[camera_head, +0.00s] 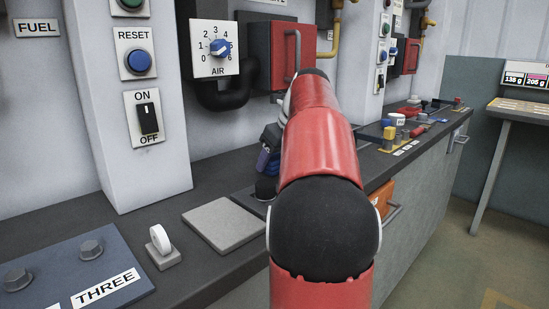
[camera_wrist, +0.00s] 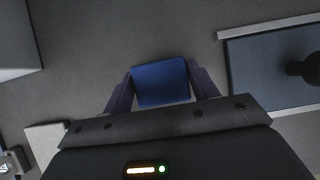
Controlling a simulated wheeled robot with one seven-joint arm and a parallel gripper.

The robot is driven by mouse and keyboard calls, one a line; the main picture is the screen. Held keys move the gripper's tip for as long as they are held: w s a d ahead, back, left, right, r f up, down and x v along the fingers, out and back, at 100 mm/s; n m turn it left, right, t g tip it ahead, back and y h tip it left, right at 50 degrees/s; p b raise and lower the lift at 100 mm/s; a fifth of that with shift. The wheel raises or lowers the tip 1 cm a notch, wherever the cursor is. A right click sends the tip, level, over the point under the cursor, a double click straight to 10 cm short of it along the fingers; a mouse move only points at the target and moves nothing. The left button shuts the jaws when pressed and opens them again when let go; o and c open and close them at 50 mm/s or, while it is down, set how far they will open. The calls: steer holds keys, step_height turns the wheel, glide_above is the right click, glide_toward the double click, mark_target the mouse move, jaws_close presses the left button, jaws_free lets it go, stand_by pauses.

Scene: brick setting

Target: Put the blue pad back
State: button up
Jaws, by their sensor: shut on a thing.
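The blue pad (camera_wrist: 160,84) sits between the two fingers of my gripper (camera_wrist: 161,73) in the wrist view. My gripper is shut on it and holds it over a grey counter top. In the head view my red arm reaches forward, and my gripper (camera_head: 267,158) shows partly at the left of the arm, low above the counter near the wall. The pad cannot be told clearly there. Whether it touches the counter cannot be told.
A dark panel (camera_wrist: 255,72) with a black knob lies right of my gripper. A light grey square plate (camera_head: 223,224), a white ring on a block (camera_head: 161,241) and a blue panel marked THREE (camera_head: 75,275) lie nearer on the counter (camera_head: 195,193). A wall pillar (camera_head: 120,100) rises at left.

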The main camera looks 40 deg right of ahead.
steer(key=shift+f, duration=0.2)
steer(key=o, duration=0.9)
steer(key=shift+f+b, duration=0.15)
steer(key=shift+b, duration=0.35)
steer(key=v, duration=0.3)
steer(key=p+v, duration=0.1)
steer(key=v, duration=0.2)
steer(key=shift+w+r, duration=0.2)
steer(key=shift+r, duration=0.35)
steer(key=shift+s+r, duration=0.35)
steer(key=shift+r, duration=0.2)
